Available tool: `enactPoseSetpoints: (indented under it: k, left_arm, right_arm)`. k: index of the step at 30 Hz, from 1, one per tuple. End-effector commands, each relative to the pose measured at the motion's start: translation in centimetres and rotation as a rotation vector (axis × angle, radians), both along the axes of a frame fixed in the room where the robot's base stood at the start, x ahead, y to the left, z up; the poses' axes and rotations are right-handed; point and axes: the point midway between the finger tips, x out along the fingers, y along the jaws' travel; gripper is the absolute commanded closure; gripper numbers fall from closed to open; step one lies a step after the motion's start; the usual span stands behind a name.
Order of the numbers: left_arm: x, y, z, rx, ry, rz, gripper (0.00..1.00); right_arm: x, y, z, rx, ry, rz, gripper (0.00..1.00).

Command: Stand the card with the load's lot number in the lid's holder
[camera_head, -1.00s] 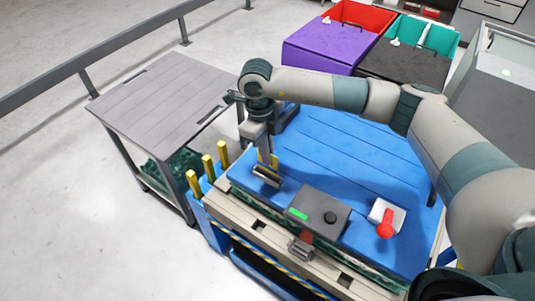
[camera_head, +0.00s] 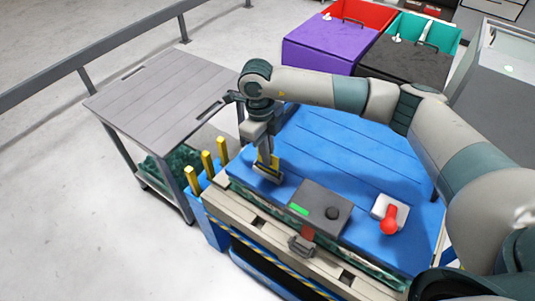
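The blue lid (camera_head: 345,153) lies flat on the load in front of me. A small silver-grey piece (camera_head: 266,174) is right at the fingertips, close to the lid surface. I cannot tell whether it is the holder, or whether the fingers grip it. No card or lot number can be made out. My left gripper is out of view.
A grey box (camera_head: 335,209) with a green display and a red-topped white device (camera_head: 389,215) stand on the lid. Yellow posts (camera_head: 207,164) rise at its left corner. A grey table (camera_head: 160,95) is left; purple (camera_head: 330,45) and black (camera_head: 405,60) bins stand behind.

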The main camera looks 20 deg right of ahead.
Motion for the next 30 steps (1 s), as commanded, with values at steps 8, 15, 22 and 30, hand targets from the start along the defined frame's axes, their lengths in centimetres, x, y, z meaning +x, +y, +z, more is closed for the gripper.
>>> enactPoseSetpoints:
  k: [8, 15, 22, 30]
  left_arm:
    - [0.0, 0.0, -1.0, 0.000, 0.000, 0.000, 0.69]
    - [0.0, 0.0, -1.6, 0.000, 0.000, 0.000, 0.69]
    - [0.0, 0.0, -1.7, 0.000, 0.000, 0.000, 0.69]
    - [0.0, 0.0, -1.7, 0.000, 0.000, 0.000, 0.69]
  right_arm:
    - [0.0, 0.0, -1.0, 0.000, 0.000, 0.000, 1.00]
    - [0.0, 0.0, -1.6, 0.000, 0.000, 0.000, 1.00]
    - [0.0, 0.0, -1.7, 0.000, 0.000, 0.000, 1.00]
    - [0.0, 0.0, -1.7, 0.000, 0.000, 0.000, 0.75]
